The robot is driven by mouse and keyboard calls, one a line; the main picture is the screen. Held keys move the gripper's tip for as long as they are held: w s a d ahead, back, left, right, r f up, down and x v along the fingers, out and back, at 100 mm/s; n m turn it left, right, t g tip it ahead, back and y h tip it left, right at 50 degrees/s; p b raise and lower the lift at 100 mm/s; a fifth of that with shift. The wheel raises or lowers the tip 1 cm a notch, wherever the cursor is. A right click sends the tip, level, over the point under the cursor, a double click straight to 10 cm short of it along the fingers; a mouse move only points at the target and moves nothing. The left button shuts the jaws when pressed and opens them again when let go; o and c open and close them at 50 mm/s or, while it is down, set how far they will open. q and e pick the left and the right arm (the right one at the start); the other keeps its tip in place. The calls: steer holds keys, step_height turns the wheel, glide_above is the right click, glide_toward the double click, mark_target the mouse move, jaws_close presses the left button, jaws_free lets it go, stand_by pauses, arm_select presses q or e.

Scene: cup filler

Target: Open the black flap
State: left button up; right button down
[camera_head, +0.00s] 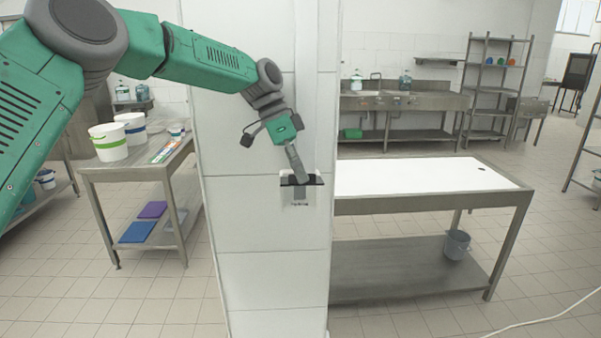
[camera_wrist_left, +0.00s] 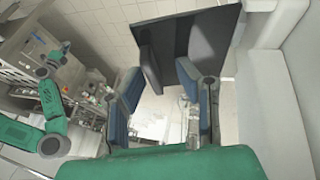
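The black flap (camera_head: 315,181) is a thin dark plate on a small light box (camera_head: 299,202) fixed to the white tiled pillar. In the head view it shows nearly edge-on, sticking out roughly level. In the left wrist view the flap (camera_wrist_left: 205,38) is a large dark panel just beyond the fingertips. My left gripper (camera_head: 297,168) reaches down to the flap from above. In the left wrist view my left gripper (camera_wrist_left: 159,70) has its two blue-padded fingers apart, with nothing held between them. I cannot tell whether a finger touches the flap. My right gripper is not in view.
The white pillar (camera_head: 262,240) stands close beside the gripper. A steel table with a white top (camera_head: 420,177) is to the right. Another steel table (camera_head: 118,170) with white buckets (camera_head: 109,143) is to the left. Open tiled floor lies around them.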

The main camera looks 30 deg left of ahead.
arm_select(q)
steer(key=shift+r, duration=0.2)
step_height(320, 180, up, 10)
steer(key=shift+f, duration=0.25)
steer(key=shift+w+a, duration=0.1)
stand_by(0.3)
